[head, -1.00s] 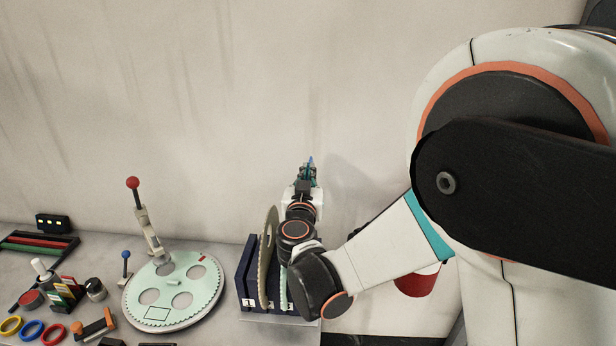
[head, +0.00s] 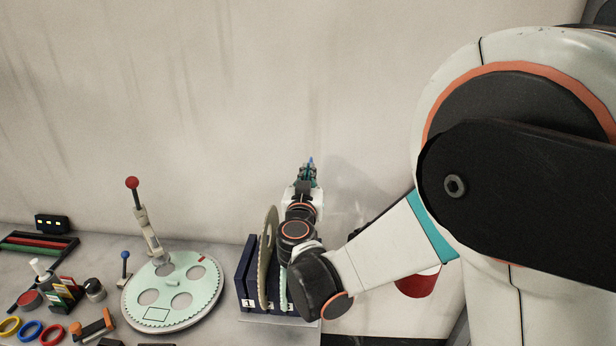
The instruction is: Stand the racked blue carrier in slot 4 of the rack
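The dark navy rack (head: 246,272) stands at the table's right edge, with white number labels along its front; the label 1 is readable. A grey-beige toothed carrier (head: 267,262) stands upright in it, edge toward me. A pale mint toothed edge (head: 283,289) shows just right of it, partly behind my arm. My gripper (head: 308,172) is raised above and behind the rack, pointing away from me. A thin blue sliver (head: 311,161) shows at its fingertips; I cannot tell whether this is the blue carrier edge-on. My arm hides the rack's right side and slot 4.
A mint round plate (head: 190,312) with holes and a red-knobbed lever (head: 132,184) lies left of the rack. Further left are coloured rings (head: 32,329), small holders and a dark tray. A red container (head: 418,284) is right, behind my arm. A wall closes the back.

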